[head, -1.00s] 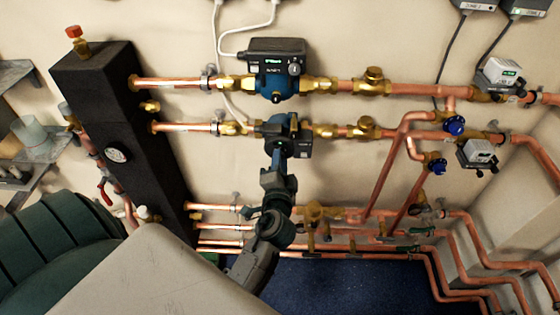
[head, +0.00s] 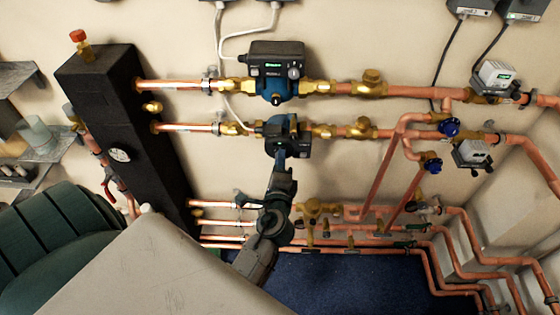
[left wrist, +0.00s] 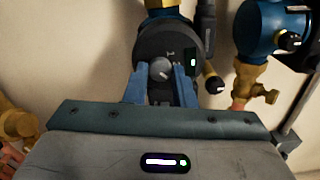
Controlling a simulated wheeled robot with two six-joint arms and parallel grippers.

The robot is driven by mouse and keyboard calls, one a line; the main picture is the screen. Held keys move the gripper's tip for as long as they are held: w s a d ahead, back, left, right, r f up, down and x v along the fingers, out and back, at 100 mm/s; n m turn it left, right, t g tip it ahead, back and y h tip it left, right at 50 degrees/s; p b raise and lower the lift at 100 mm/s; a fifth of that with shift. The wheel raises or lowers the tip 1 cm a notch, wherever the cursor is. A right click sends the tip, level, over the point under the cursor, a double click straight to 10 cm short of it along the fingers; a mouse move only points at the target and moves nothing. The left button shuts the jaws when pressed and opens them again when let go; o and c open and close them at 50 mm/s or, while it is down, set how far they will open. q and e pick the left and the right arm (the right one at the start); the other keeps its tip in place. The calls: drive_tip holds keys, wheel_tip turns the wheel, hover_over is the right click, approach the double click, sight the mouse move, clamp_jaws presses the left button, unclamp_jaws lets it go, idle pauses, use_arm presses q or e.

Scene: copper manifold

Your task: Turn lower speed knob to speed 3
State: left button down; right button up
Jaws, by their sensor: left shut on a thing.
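The lower pump (head: 292,122) is a blue body with a dark control face on the lower copper line. My left gripper (left wrist: 160,74) reaches up to it from below in the head view. In the left wrist view its two blue fingers are shut on a round grey knob (left wrist: 160,68) on the dark pump face (left wrist: 152,42). The knob has a pale pointer mark, and its lower part is between the fingers. A small lit display (left wrist: 193,62) is right of the knob. The speed setting is too small to read. My right gripper is not in view.
The upper pump (head: 273,88), with its own knob (head: 294,73), is just above. A dark round part with a pale spot (left wrist: 214,84) is close to the right finger. Copper pipes and brass valves (head: 314,209) surround my left arm. A black column (head: 125,125) stands left.

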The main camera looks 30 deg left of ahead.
use_arm(q)
drive_tip(key=shift+r, duration=0.2)
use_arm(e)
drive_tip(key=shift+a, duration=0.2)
use_arm(q)
drive_tip(key=c, duration=1.5)
unclamp_jaws()
drive_tip(key=o, duration=0.3)
drive_tip(key=shift+w+a+f, duration=0.1)
drive_tip(key=shift+f, duration=0.1)
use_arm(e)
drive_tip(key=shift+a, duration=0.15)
